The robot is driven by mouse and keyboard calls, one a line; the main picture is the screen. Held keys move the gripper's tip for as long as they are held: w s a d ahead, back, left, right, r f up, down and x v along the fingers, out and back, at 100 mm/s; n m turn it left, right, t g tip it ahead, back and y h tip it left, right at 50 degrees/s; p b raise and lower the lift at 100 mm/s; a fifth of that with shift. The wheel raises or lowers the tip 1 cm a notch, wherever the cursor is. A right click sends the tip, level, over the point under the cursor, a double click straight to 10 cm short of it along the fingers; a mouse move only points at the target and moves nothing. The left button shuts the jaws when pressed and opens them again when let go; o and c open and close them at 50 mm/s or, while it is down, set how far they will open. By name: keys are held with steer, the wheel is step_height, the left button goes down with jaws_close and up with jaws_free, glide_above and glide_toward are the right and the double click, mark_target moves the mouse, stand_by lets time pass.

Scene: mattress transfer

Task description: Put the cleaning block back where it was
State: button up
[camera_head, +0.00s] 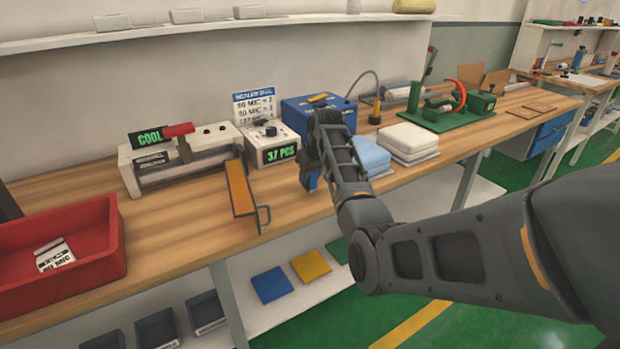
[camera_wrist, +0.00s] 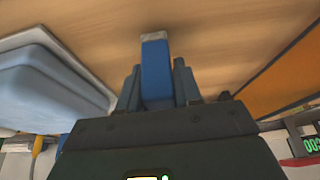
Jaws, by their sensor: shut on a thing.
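The cleaning block (camera_wrist: 156,72) is a narrow blue block with a pale far end. It is between the two fingers of my gripper (camera_head: 309,181), which is shut on it. In the head view only a bit of blue shows at the fingertips, and the arm hides part of the area behind. My gripper is over the wooden bench (camera_head: 205,225), between the counter box (camera_head: 272,146) and the pale blue stack (camera_head: 371,155). The wrist view shows bare wood beyond the block; whether the block touches it I cannot tell.
An orange-topped metal guide (camera_head: 240,187) stands left of my gripper, near the front edge. A sealer (camera_head: 185,157) marked COOL stands behind it. A red bin (camera_head: 112,240) is at the far left. A white stack (camera_head: 408,140) and a green fixture (camera_head: 440,114) are to the right.

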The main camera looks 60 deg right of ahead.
steer(key=shift+f, duration=0.65)
steer(key=shift+f, duration=0.15)
steer(key=o, duration=0.9)
steer(key=shift+o, duration=0.2)
